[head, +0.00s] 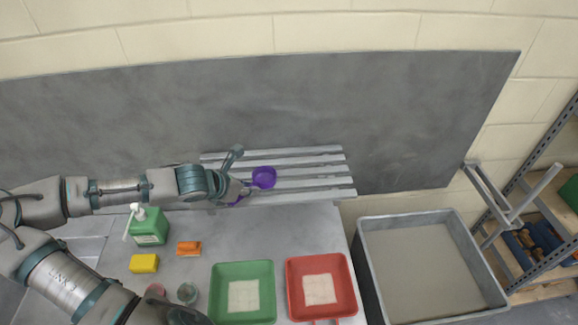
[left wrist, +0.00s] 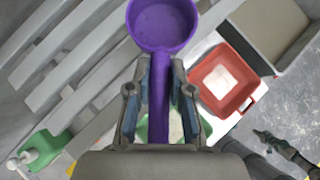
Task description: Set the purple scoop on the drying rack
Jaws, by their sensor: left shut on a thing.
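The purple scoop (head: 264,177) has a round cup and a straight handle. My left gripper (head: 246,187) is shut on its handle. In the left wrist view the scoop's cup (left wrist: 162,22) is beyond the fingertips, with the handle between the fingers. The drying rack (head: 310,171) is a set of grey slats along the back of the bench. The cup shows over the slats; I cannot tell whether it touches them. A small purple patch shows below the gripper, partly hidden. A dark jointed arm, probably my right one, shows small in the left wrist view; its jaws are unclear.
A green tray (head: 215,292) and a red tray (head: 351,290) lie in front of the rack. A green pump bottle (head: 149,228), yellow block (head: 144,263) and orange item (head: 188,248) stand to the left. A large grey tub (head: 365,250) is at right. The right slats look clear.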

